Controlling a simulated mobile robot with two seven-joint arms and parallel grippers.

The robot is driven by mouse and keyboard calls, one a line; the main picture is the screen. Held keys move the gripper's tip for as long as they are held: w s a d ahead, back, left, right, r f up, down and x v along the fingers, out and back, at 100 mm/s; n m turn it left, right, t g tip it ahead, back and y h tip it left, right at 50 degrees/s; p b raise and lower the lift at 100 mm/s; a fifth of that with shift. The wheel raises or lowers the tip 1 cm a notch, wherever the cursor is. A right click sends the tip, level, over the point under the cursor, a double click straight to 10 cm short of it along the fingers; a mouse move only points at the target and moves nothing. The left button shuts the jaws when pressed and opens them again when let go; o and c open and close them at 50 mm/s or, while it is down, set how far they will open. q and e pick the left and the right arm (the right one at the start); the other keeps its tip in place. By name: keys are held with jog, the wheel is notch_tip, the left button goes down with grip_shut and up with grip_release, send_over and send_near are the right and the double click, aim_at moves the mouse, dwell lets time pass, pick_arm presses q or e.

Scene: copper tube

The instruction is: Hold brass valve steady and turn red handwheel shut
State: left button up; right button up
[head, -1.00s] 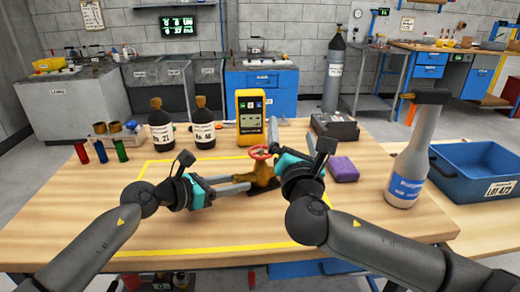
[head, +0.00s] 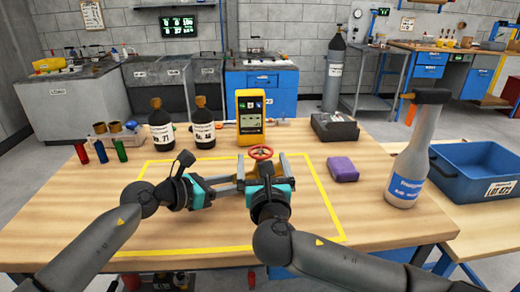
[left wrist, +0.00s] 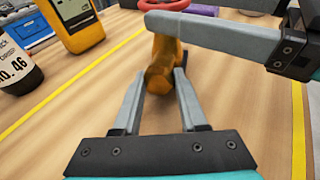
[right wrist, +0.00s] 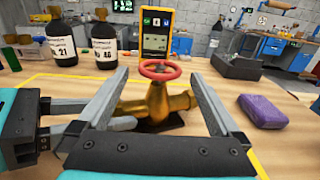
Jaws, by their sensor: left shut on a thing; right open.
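The brass valve (right wrist: 158,103) stands on a dark base on the table, its red handwheel (right wrist: 160,69) on top. The handwheel (head: 261,153) also shows in the head view, where my right gripper hides most of the valve. My left gripper (left wrist: 157,82) is shut on the near end of the brass valve body (left wrist: 163,62), one finger on each side. My right gripper (right wrist: 158,77) is open, its two fingers apart on the left and right of the handwheel and empty between. In the head view the right gripper (head: 266,162) is just in front of the handwheel.
A yellow meter (head: 250,118) and two dark bottles (head: 203,128) stand behind the valve. A purple block (head: 342,169) lies to the right, with a spray bottle (head: 410,160) beyond it. Small coloured vials (head: 101,151) are at left. The table front is clear.

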aim_at(268, 148)
jog(key=shift+w, duration=2.8)
jog(key=c, duration=1.3)
jog(key=shift+m+h, duration=0.3)
jog(key=shift+h, duration=0.2)
jog(key=m+h, duration=0.2)
jog(key=h, duration=0.1)
jog(key=m+h, duration=0.1)
jog(key=shift+d+g+h, duration=0.3)
jog(key=shift+g, duration=0.1)
jog(key=shift+s+d+m+g+h, duration=0.1)
jog(key=shift+d+m+g+h, duration=0.15)
jog(key=shift+m+g+h, duration=0.55)
jog(key=shift+s+d+m+g+h, duration=0.1)
jog(key=shift+d+m+g+h, duration=0.15)
jog(key=shift+m+h, duration=0.65)
jog(key=shift+f+h, duration=0.1)
jog(key=shift+h, duration=0.3)
